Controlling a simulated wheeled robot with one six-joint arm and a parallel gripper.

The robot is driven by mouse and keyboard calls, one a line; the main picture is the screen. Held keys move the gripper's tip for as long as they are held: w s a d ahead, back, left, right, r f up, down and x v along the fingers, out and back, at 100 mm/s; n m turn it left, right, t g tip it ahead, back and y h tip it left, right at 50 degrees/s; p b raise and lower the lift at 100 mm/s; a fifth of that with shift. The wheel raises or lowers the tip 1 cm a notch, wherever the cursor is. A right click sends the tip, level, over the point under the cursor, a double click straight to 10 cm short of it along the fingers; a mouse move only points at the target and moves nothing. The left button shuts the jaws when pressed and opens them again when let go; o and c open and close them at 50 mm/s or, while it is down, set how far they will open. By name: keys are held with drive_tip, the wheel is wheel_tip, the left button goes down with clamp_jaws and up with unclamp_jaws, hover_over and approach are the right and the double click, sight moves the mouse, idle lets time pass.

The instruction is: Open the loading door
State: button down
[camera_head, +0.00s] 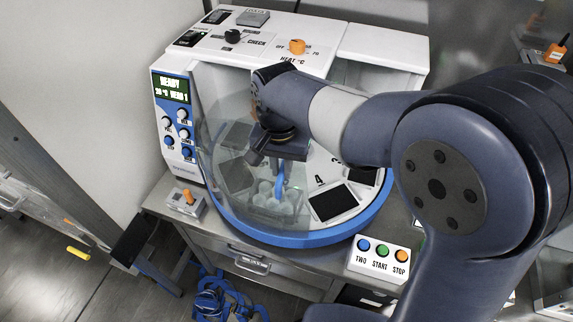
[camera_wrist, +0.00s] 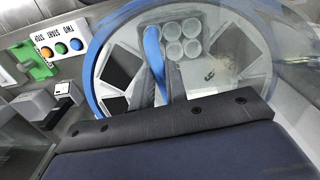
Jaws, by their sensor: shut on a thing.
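The loading door (camera_head: 222,150) is a clear curved panel on the white machine, over the left and front part of its round turntable. Its clear edge also shows in the wrist view (camera_wrist: 262,40). A blue upright handle (camera_head: 280,178) is at the door; in the wrist view the handle (camera_wrist: 152,48) rises between my fingers. My gripper (camera_head: 277,165) is shut on this handle, and its fingers also show in the wrist view (camera_wrist: 158,78). My arm hides the right part of the machine, and I cannot tell exactly how far the door stands open.
The turntable has a blue rim (camera_head: 290,241), dark numbered pads and a cluster of round clear cups (camera_wrist: 182,38). A white button box (camera_head: 380,257) stands at the bench's front right. A small box with an orange switch (camera_head: 188,203) is at the front left. Blue cable lies below.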

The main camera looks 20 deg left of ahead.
drive_tip(key=shift+w+r, duration=0.1)
drive_tip(key=c, duration=1.4)
unclamp_jaws()
wheel_tip(320, 180, up, 11)
drive_tip(key=shift+a+b, duration=0.15)
drive_tip(key=shift+b, duration=0.3)
drive_tip(key=shift+f, duration=0.2)
wheel_tip(320, 180, down, 11)
drive_tip(key=shift+r+p, duration=0.1)
drive_tip(key=shift+p, duration=0.4)
drive_tip(key=shift+d+n, duration=0.3)
drive_tip(key=shift+d, duration=0.25)
